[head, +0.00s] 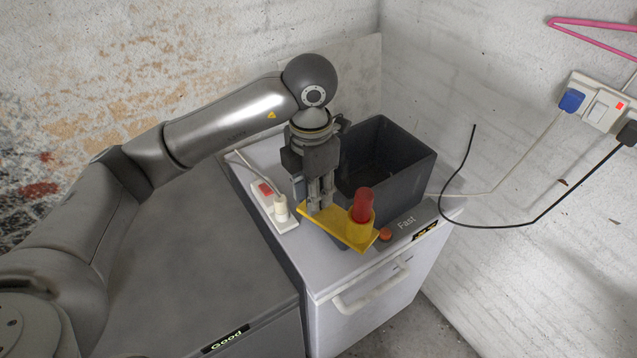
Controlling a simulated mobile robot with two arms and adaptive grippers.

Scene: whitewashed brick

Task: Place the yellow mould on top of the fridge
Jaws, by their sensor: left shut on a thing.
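The yellow mould (332,222) is a flat yellow plate with a raised round part at its right end. A red cylinder (363,205) stands upright at that round part. My left gripper (320,204) points down and is shut on the left part of the yellow mould. The mould is over the front part of the white top of the fridge (323,272), a white unit with a handle on its front. I cannot tell whether the mould touches the top or is just above it. My right gripper is not in view.
A dark open box (412,178) stands behind the mould. A white power strip (273,206) with a plug lies to the left. An orange round thing (385,234) is just right of the mould. A grey unit (200,250) adjoins on the left; cables hang at the right wall.

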